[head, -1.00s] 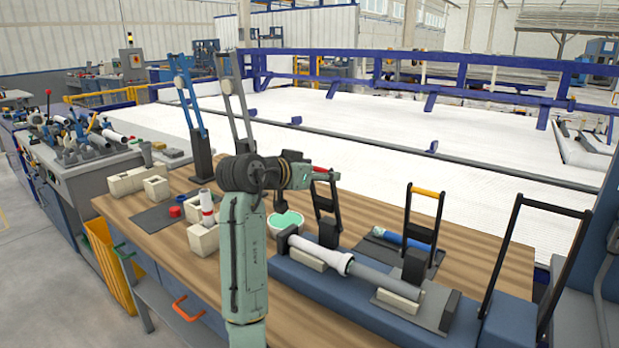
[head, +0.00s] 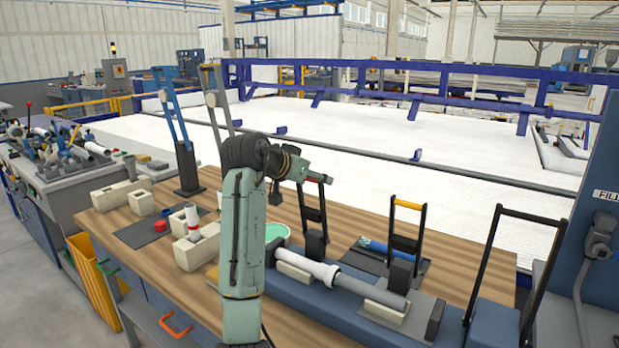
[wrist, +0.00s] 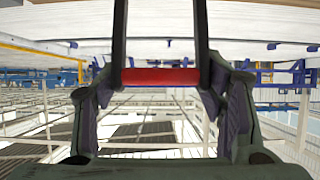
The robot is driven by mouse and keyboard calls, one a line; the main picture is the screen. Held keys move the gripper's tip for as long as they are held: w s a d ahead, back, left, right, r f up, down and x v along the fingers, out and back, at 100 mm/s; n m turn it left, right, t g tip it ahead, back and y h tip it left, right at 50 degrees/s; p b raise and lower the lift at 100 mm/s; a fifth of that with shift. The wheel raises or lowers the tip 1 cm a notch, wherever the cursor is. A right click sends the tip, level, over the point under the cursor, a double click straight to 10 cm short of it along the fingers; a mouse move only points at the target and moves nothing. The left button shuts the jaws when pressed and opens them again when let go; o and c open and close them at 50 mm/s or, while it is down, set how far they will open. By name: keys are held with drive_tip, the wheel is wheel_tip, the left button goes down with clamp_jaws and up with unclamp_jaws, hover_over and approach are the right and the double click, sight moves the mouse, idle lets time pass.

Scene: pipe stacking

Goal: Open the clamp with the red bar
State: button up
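The clamp with the red bar is a black upright frame (head: 313,212) on the bench in the head view. In the wrist view its red bar (wrist: 160,77) lies across the picture between two black side bars. My gripper (wrist: 160,90) is open, with one finger on each side of the frame near the ends of the red bar. Whether the fingers touch the frame I cannot tell. In the head view my gripper (head: 318,178) is at the top of this clamp and partly hides it.
A white and grey pipe (head: 335,277) lies on blocks in front of the clamp. To the right stand a clamp with an orange bar (head: 408,204) and a tall black handle (head: 488,255). A tall blue upright arm (head: 170,110) stands to the left. White blocks (head: 198,246) stand on the bench.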

drive_tip(key=shift+o, duration=1.1)
drive_tip(key=shift+w+d+f, duration=0.1)
drive_tip(key=shift+f, duration=0.1)
drive_tip(key=v, duration=1.2)
